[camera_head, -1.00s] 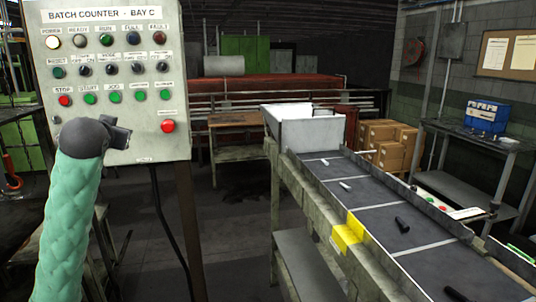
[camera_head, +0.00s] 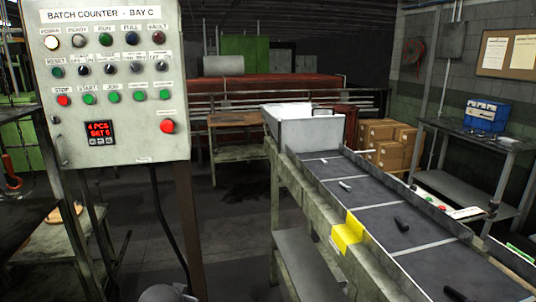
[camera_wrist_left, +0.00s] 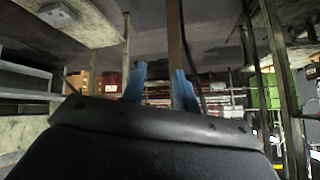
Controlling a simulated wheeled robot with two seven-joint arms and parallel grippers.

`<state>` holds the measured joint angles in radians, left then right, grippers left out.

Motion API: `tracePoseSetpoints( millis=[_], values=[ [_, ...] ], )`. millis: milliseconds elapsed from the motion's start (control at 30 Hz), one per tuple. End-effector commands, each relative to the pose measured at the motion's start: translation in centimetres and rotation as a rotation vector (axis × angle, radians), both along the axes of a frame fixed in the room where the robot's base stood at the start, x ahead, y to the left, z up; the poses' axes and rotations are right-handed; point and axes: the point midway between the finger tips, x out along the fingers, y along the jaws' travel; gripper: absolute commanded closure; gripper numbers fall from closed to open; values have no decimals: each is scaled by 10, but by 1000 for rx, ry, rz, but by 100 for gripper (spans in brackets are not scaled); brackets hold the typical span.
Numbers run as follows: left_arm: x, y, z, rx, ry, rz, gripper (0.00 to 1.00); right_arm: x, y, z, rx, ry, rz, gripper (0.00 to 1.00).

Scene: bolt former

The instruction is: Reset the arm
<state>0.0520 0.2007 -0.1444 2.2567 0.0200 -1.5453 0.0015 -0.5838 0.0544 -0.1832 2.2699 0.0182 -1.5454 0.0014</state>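My left gripper shows in the left wrist view (camera_wrist_left: 160,84); its two blue fingers stand apart with nothing between them. In the head view only a grey piece of my left arm (camera_head: 163,294) shows at the bottom edge, below the panel. The control panel (camera_head: 150,118), labelled "BATCH COUNTER - BAY C", stands at the left with rows of lamps, switches and buttons. Its red display (camera_head: 100,133) reads "4 PCS SET 6". My right gripper is not in view.
A workbench (camera_head: 65,235) stands at the lower left. Open floor (camera_head: 235,220) lies between panel and conveyor.

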Motion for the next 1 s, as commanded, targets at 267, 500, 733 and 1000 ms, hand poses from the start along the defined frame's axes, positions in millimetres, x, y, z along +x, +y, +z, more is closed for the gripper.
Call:
tracePoseSetpoints(
  millis=[267,500,733,1000],
  values=[
    [-85,-35,-99,-59,183,-19,70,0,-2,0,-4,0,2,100],
    [-168,-60,-169,-106,343,-23,70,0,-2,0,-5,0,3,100],
    [-254,-76,-223,-142,493,-11,70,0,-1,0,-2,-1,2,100],
    [-325,-80,-257,-153,608,-1,70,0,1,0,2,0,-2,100]
  ],
)
